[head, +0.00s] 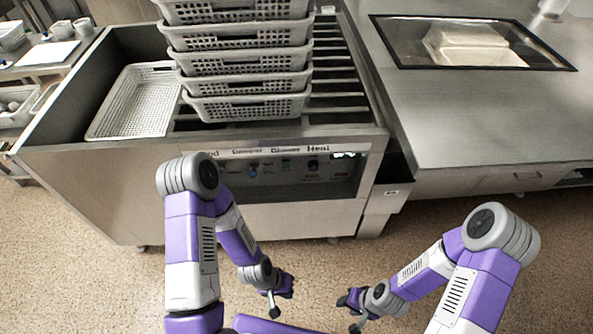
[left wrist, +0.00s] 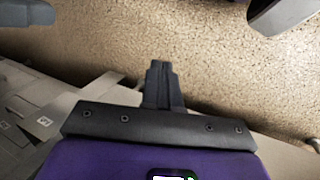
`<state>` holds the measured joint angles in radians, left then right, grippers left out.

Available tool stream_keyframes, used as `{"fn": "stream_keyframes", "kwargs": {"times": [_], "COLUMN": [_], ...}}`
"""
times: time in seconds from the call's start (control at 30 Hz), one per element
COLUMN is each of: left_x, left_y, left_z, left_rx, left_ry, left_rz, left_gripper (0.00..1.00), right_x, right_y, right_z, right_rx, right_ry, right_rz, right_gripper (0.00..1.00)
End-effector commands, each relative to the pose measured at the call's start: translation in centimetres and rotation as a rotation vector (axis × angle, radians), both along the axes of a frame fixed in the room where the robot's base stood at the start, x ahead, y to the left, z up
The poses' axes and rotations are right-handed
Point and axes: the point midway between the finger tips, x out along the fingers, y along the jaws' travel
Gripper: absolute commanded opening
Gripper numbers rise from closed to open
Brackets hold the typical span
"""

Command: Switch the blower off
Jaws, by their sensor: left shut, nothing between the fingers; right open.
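The machine's control panel (head: 290,174) is on the front of the steel unit below the basket stack.
Several stacked perforated baskets (head: 245,83) stand on the unit's slatted top, with another basket (head: 137,100) to their left. The speckled floor (head: 330,262) before the unit is clear.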

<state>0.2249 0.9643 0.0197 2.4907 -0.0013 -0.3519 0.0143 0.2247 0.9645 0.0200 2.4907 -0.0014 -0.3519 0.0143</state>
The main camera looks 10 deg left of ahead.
Motion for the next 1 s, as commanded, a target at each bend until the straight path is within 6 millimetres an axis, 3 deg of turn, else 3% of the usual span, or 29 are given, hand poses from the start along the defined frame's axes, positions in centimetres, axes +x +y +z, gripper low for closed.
{"fn": "stream_keyframes", "kwargs": {"times": [0.17, 0.27, 0.47, 0.6, 0.7, 0.83, 1.0], "left_x": [0.9, 3.8, 14.0, 20.2, 23.1, 24.8, 25.0], "left_y": [0.0, 0.3, 1.7, 3.1, 3.8, 4.3, 4.4], "left_z": [-0.3, -1.0, -1.8, -0.1, 2.0, 4.9, 7.7], "left_rx": [0.009, 0.029, 0.024, -0.083, -0.217, -0.42, -0.633], "left_ry": [-0.022, -0.091, -0.393, -0.662, -0.854, -1.066, -1.236], "left_rz": [0.038, 0.155, 0.606, 0.928, 1.115, 1.275, 1.362], "left_gripper": [0.0, 0.0, 0.0, 0.0, 0.0, 0.0, 0.0], "right_x": [0.0, 0.0, 0.0, 0.0, 0.0, 0.0, 0.0], "right_y": [0.0, 0.0, 0.0, 0.0, 0.0, 0.0, 0.0], "right_z": [0.2, 0.6, 2.0, 3.1, 3.8, 4.4, 4.9], "right_rx": [0.0, 0.0, 0.0, 0.0, 0.0, 0.0, 0.0], "right_ry": [0.0, 0.0, 0.0, 0.0, 0.0, 0.0, 0.0], "right_rz": [0.0, 0.0, 0.0, 0.0, 0.0, 0.0, 0.0], "right_gripper": [0.43, 0.43, 0.43, 0.43, 0.43, 0.43, 0.43]}}
